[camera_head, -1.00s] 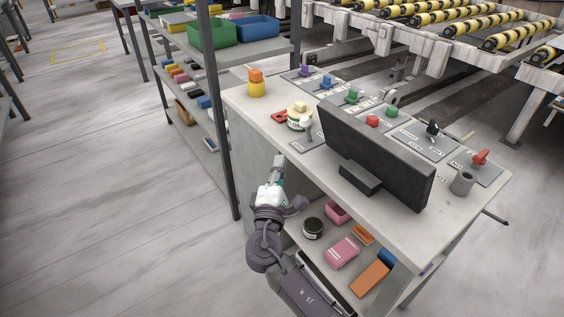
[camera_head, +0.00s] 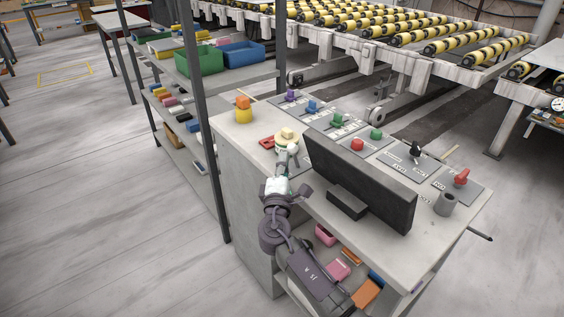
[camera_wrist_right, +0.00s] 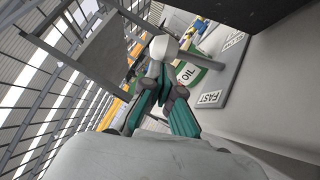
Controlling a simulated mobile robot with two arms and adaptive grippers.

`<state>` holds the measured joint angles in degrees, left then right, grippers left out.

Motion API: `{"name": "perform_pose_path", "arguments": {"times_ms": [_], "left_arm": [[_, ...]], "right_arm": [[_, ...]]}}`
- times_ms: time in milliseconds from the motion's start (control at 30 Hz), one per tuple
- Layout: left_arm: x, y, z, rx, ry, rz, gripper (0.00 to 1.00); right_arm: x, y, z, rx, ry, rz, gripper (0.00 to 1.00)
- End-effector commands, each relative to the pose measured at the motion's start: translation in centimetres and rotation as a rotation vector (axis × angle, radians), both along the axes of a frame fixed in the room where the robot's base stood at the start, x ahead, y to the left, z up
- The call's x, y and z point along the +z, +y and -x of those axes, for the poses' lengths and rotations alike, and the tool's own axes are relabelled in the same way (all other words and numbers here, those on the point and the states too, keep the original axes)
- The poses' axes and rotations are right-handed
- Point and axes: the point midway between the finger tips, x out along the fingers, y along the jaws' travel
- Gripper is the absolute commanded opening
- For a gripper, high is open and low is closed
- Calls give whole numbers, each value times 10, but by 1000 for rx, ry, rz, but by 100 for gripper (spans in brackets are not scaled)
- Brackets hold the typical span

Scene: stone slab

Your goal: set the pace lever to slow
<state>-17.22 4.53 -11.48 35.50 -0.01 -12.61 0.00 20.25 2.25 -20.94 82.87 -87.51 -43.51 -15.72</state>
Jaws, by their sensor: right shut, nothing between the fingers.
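The pace lever has a pale rounded knob (camera_head: 292,148) and stands near the left front of the console, beside the oil tin (camera_head: 285,136). In the right wrist view the knob (camera_wrist_right: 164,46) shows just beyond my fingertips. The FAST label (camera_wrist_right: 210,98) lies on its grey plate to the right; a second label on that plate is too slanted to read. My right gripper (camera_head: 283,166) is shut and empty, close in front of the lever. I cannot tell whether it touches the lever. My left gripper is out of view.
A black monitor (camera_head: 360,185) stands right of the lever. A yellow-and-orange object (camera_head: 243,110) and a red item (camera_head: 267,142) are left of it. Several other levers line the console's back. A shelf rack (camera_head: 195,130) stands at the left.

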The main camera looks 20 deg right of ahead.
Motion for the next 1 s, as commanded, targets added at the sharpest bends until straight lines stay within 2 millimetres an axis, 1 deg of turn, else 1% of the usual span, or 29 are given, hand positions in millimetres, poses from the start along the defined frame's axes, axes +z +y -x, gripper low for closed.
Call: {"name": "perform_pose_path", "arguments": {"times_ms": [167,333,467,600,733,800,1000], "left_arm": [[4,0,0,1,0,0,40],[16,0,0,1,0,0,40],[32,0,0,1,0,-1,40],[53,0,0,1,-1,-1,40],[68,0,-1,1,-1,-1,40],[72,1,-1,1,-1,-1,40],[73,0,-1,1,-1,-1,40]], "right_arm": [[2,-1,0,0,4,-13,0],[9,-4,-1,-1,23,-67,0],[17,-9,-3,-1,51,-144,0],[24,-16,-6,-2,88,-247,0],[26,-23,-8,-2,123,-344,0],[27,-27,-10,0,141,-395,0],[25,-37,-13,-1,139,-384,0]]}}
